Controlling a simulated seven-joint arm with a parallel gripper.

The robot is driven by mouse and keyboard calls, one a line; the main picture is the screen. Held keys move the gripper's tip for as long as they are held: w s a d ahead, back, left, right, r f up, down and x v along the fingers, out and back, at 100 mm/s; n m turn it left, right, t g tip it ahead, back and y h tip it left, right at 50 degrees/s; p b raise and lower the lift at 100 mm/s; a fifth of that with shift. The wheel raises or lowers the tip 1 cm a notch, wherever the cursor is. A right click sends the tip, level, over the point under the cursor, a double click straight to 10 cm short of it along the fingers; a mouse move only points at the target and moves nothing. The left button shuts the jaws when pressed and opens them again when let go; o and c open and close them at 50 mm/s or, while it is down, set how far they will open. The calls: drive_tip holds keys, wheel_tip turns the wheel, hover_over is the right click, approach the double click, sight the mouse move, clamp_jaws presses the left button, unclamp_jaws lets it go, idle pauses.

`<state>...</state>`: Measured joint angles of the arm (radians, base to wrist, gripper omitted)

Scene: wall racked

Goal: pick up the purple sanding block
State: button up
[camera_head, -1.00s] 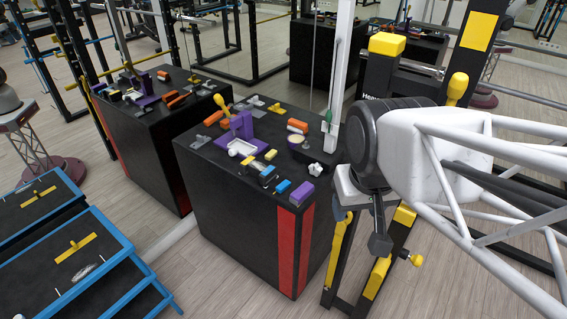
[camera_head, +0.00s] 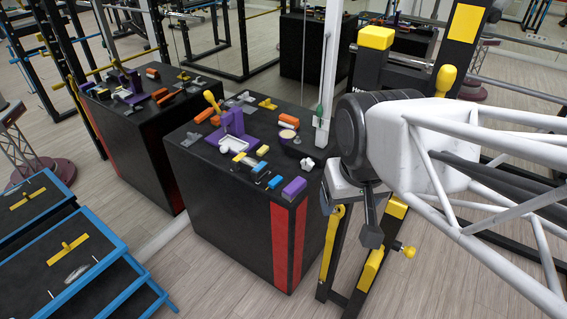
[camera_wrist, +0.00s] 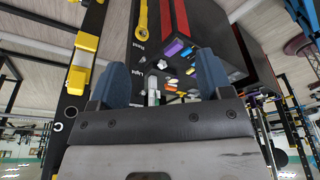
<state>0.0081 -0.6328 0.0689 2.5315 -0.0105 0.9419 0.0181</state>
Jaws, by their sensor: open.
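The purple sanding block (camera_head: 294,188) lies on top of the black box (camera_head: 225,215), at its near right corner above the red stripes. In the wrist view the block (camera_wrist: 173,48) shows small and distant, beyond and between my fingers. My gripper (camera_wrist: 160,82) is open, with two blue-grey fingers apart and nothing between them. In the head view my arm's end hangs right of the box, apart from the block; the fingers are hard to make out there.
A blue block (camera_head: 275,182), a yellow block (camera_head: 262,150), a purple stand (camera_head: 233,125) and orange blocks crowd the box top. A white post (camera_head: 330,80) rises behind. A black-and-yellow rack upright (camera_head: 375,60) stands close to my arm. Blue-edged steps (camera_head: 85,265) stand at left.

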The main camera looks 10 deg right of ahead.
drive_tip(key=w+f+m, duration=0.3)
drive_tip(key=w, duration=0.9)
drive_tip(key=m+g, duration=0.3)
drive_tip(key=m, duration=0.4)
hover_over(295, 184)
drive_tip(key=f, duration=1.6)
drive_tip(key=s+f, duration=0.1)
drive_tip(key=f, duration=0.7)
drive_tip(key=shift+f, duration=0.4)
drive_tip(key=shift+w+f, duration=0.25)
drive_tip(key=shift+f, duration=0.1)
drive_tip(key=shift+f, duration=1.25)
drive_tip(key=shift+w+f, duration=0.15)
drive_tip(key=shift+f, duration=2.45)
